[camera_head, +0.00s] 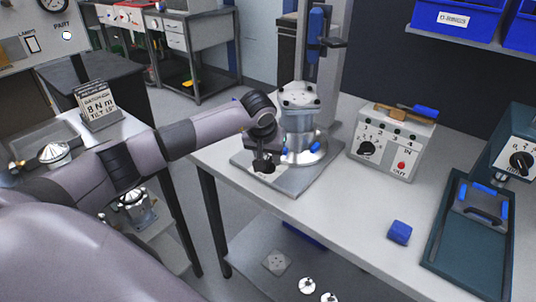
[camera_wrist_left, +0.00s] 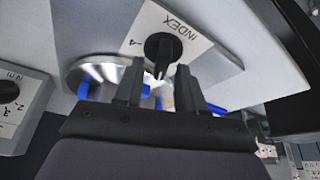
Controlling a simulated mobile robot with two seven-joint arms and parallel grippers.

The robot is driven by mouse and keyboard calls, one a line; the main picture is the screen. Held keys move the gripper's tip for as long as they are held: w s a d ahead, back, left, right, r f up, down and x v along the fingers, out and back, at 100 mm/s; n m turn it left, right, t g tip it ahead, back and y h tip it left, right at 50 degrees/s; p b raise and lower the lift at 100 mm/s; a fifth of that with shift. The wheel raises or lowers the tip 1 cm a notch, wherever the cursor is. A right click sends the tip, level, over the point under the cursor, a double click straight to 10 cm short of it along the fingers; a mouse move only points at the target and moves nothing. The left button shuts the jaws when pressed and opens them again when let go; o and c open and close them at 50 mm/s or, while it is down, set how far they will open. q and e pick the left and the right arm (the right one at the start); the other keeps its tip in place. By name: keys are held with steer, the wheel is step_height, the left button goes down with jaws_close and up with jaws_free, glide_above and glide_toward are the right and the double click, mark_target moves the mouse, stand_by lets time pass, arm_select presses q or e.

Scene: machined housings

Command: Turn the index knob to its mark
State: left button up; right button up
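The index knob (camera_wrist_left: 160,46) is black with a pointed end, on a white plate (camera_wrist_left: 208,62) lettered INDEX, in the left wrist view. A short dark mark shows on the plate left of the knob. My left gripper (camera_wrist_left: 160,67) is open; its two dark fingers stand either side of the knob's pointed end, with a gap between them. I cannot tell whether they touch it. In the head view, my left gripper (camera_head: 264,166) is low over the front of the grey base plate (camera_head: 302,184), beside the silver housing (camera_head: 299,122), and largely hides the knob. My right gripper is not in view.
A control box (camera_head: 393,143) with a black knob and red button stands right of the housing. A blue block (camera_head: 399,232) lies on the bench (camera_head: 345,225). A teal fixture (camera_head: 470,240) stands at the right. The bench front is mostly clear.

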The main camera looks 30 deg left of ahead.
arm_select(q)
jaws_close()
steer(key=shift+n, duration=0.3)
steer(key=n+y+b, duration=0.1)
steer(key=n, duration=0.2)
steer(key=shift+n+g, duration=0.3)
steer(key=shift+s+a+n+g+y, duration=0.1)
steer(key=shift+n+g+y, duration=0.3)
steer(key=shift+n, duration=0.75)
steer(key=shift+a+n+g+y, duration=0.1)
steer(key=shift+n+g+y, duration=0.25)
steer(key=shift+n, duration=0.8)
jaws_free()
